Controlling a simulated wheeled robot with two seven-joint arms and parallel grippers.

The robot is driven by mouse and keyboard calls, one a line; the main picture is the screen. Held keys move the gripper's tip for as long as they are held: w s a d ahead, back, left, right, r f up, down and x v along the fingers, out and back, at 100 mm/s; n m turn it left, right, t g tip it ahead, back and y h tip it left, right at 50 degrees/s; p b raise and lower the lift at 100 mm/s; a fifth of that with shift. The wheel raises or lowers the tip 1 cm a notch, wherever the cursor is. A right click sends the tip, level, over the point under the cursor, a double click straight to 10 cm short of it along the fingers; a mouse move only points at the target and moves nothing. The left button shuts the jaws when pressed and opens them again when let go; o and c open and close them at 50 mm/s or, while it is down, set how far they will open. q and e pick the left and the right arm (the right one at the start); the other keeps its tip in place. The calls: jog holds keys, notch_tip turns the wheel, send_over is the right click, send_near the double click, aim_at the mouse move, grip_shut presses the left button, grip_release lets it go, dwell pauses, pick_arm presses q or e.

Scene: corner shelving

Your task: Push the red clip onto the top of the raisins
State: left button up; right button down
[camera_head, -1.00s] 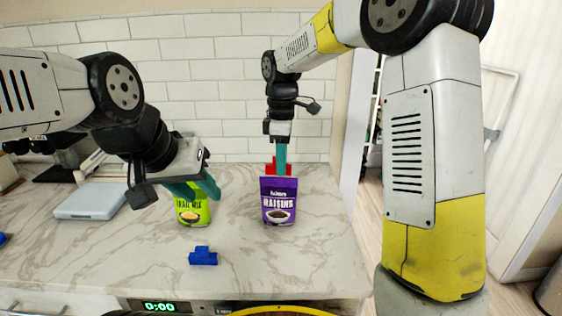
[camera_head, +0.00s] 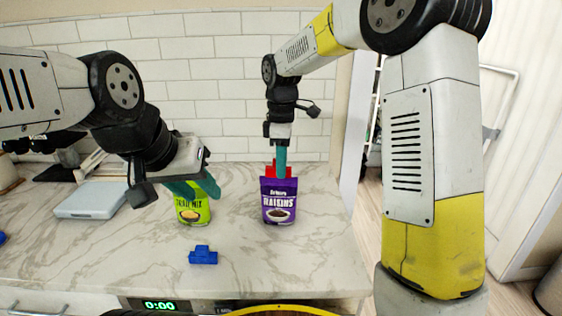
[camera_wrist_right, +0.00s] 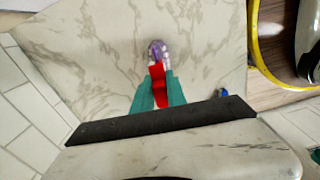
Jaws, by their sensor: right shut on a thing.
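The purple raisins bag (camera_head: 279,203) stands upright on the marble counter, right of centre in the head view. In the right wrist view the bag (camera_wrist_right: 158,48) shows just beyond the red clip (camera_wrist_right: 158,83). The red clip (camera_head: 271,170) is at the bag's top edge, partly hidden by the bag and fingers; I cannot tell how far it sits on the bag. My right gripper (camera_head: 281,168) points down and is shut on the red clip. My left gripper (camera_head: 203,190) hangs in front of a green trail mix bag (camera_head: 192,212); its fingers look apart and empty.
A blue clip (camera_head: 203,256) lies on the counter (camera_head: 120,250) near the front. A grey flat scale-like box (camera_head: 90,199) lies at the left. A tiled wall (camera_head: 215,70) stands behind. The counter right of the raisins is clear up to its edge.

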jog(key=shift+f, duration=1.05)
jog(key=c, duration=1.3)
grip_release()
jog(key=shift+o, duration=0.2)
jog(key=shift+r, duration=0.1)
notch_tip(320, 180, up, 8)
jog(key=shift+f, duration=0.2)
